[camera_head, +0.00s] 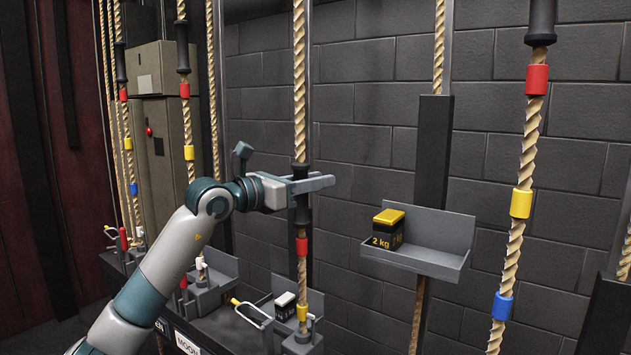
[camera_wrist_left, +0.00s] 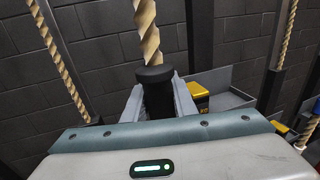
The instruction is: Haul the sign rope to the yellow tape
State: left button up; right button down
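My left gripper (camera_head: 302,186) reaches in from the left, its fingers on either side of a black grip (camera_head: 301,212) on a tan rope (camera_head: 299,80). In the left wrist view the fingers press against both sides of that black grip (camera_wrist_left: 156,97), so the gripper appears shut on it. Below the grip, the same rope carries a red tape (camera_head: 302,246) and, lower, a yellow tape (camera_head: 303,312). The label saying which rope is the sign rope cannot be read here. My right gripper is not in view.
A grey tray (camera_head: 428,262) with a yellow-topped 2 kg weight (camera_head: 388,229) hangs to the right. Another taped rope (camera_head: 525,160) stands further right. More ropes and a tan cabinet (camera_head: 160,125) are at left. Rope locks and a "MOON" label (camera_head: 187,343) line the rail below.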

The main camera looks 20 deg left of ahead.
pick_arm(q)
jog(key=o, duration=0.3)
jog(key=shift+b+v, duration=1.4)
jog(key=shift+v, duration=7.35)
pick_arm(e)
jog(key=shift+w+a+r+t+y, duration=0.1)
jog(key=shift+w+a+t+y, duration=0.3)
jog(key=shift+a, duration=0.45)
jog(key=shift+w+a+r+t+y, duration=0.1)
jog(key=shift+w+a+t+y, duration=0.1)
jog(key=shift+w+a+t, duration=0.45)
pick_arm(q)
jog(key=shift+r, duration=0.1)
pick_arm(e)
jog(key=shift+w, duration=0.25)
